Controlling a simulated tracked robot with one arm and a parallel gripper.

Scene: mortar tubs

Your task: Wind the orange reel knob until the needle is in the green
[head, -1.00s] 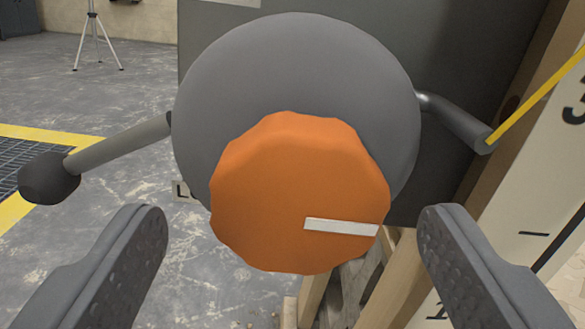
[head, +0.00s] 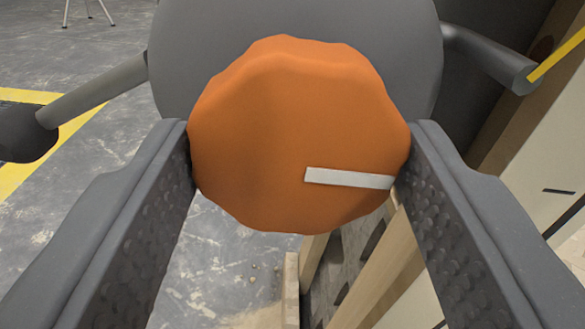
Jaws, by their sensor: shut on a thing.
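The orange reel knob (head: 290,130) fills the middle of the head view. It has a scalloped edge and a white mark (head: 348,178) that points right, tipped slightly down. Behind it is the grey round reel (head: 400,50). My gripper (head: 298,150) is shut on the knob, with one finger on its left side and one on its right. A piece of the white scale board (head: 545,160) with a dark tick shows at the right edge. The needle and any green zone cannot be made out.
A grey crank arm with a dark handle (head: 25,140) sticks out left of the reel. A grey peg (head: 490,58) with a yellow line (head: 556,52) is at upper right. Wooden planks (head: 375,270) stand below. Concrete floor lies open at left.

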